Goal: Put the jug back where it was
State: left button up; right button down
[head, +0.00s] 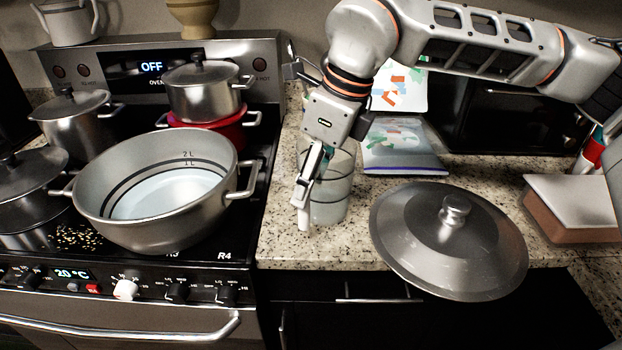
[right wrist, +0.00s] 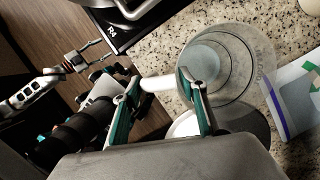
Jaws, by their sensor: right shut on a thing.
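The jug (head: 333,190) is clear with dark rings and stands upright over the counter, right of the stove; I cannot tell if its base touches. My right gripper (head: 304,194) is at its left side, shut on its pale handle. In the right wrist view, the handle lies between the fingers of my right gripper (right wrist: 160,100), and the round mouth of the jug (right wrist: 236,62) opens right of them. I cannot tell how much liquid the jug holds. My left gripper is not in the head view; metal parts at the wrist view's left may be my left arm.
A large open pot (head: 158,190) with level marks sits on the front burner. A big lid (head: 448,240) lies right of the jug, overhanging the counter's front edge. A printed bag (head: 402,148) is behind. Lidded pots crowd the stove's back.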

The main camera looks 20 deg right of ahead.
jog(key=shift+f, duration=0.15)
jog(key=c, duration=1.2)
grip_release()
jog(key=shift+r, duration=0.25)
jog(key=p+v, duration=0.1)
jog(key=v, duration=1.1)
